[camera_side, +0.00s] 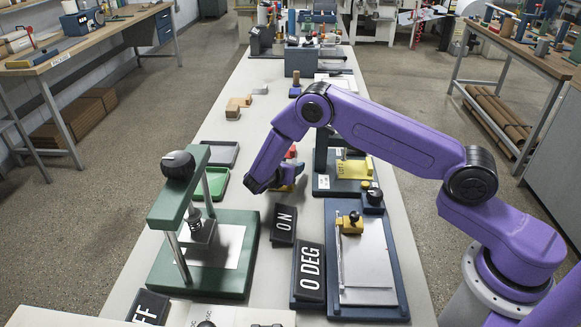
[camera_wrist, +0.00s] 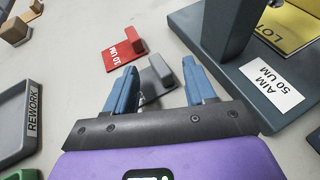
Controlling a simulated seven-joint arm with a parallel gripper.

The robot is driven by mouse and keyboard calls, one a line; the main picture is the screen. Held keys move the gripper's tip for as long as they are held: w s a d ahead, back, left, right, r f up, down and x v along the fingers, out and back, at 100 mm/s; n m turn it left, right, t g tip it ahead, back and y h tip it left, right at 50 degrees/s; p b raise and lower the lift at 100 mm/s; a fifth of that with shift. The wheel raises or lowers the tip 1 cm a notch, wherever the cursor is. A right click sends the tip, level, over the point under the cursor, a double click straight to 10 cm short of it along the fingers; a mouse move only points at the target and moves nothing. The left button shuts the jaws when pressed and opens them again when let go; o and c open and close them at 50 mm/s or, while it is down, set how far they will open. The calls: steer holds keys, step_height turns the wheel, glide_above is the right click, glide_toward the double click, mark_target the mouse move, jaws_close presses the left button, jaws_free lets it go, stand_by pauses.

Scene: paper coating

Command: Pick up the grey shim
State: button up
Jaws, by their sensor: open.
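The grey shim (camera_wrist: 155,76) lies on the table between my fingers in the wrist view, a flat plate with an upright tab. My gripper (camera_wrist: 160,66) is open, with one blue finger on either side of the shim. I cannot tell whether either finger touches it. In the side view my gripper (camera_side: 287,184) is low over the table, and I cannot make out the grey shim there. A red shim (camera_wrist: 123,57) with white "10 UM" lettering lies just beyond the grey one.
A dark stand (camera_wrist: 255,75) with a yellow sheet and an "AIM 50 UM" label is close on the right. A grey "REWORK" tray (camera_wrist: 34,128) is on the left.

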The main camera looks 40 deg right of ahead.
steer(key=shift+w+d+f, duration=0.25)
steer(key=shift+d, duration=0.35)
jaws_close()
